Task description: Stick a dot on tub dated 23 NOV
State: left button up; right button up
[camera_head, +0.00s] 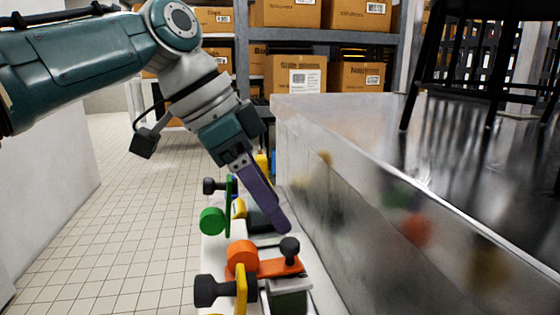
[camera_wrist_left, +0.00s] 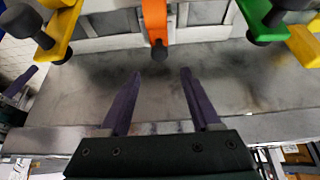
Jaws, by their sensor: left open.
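My left gripper (camera_head: 278,222) has purple fingers and reaches down over a row of coloured clamp-like pieces. In the left wrist view its two fingers (camera_wrist_left: 161,75) are apart with nothing between them, above a bare metal surface. An orange piece (camera_head: 280,267) with a dark knob lies just nearer than the fingertips; it also shows beyond them in the left wrist view (camera_wrist_left: 155,20). A purple finger-like part (camera_wrist_left: 20,80) at that view's left edge looks like my right gripper; its opening cannot be told. No tub, date label or dot can be made out.
A green piece (camera_head: 231,205) and a yellow piece (camera_head: 241,290) with dark knobs stand along the row. Shelves with cardboard boxes (camera_head: 295,80) stand behind. The tiled floor (camera_head: 130,220) at left is clear.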

pick_arm(q)
jog(key=v, duration=0.4)
jog(key=shift+p, duration=0.4)
